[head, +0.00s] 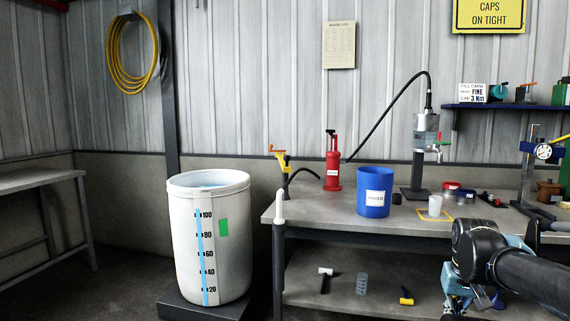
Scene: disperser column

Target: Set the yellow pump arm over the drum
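The yellow pump arm (283,163) shows in the head view above the left end of the workbench, with an orange handle on top. Below it is a white upright tube (280,208) at the bench's left corner; I cannot tell how they join. The drum (210,235) is white, with a scale and a blue stripe on its side. It stands left of the pump arm, with a gap between them, and the pump arm is not over it. Part of my arm is at the lower right, far from both. My gripper's fingers do not show.
The drum stands on a dark low platform (178,306). The workbench (330,215) bears a red pump bottle (333,168), a blue bucket (374,193) and a dispenser (426,133). A black hose runs near the pump arm. A side table (40,180) stands far left.

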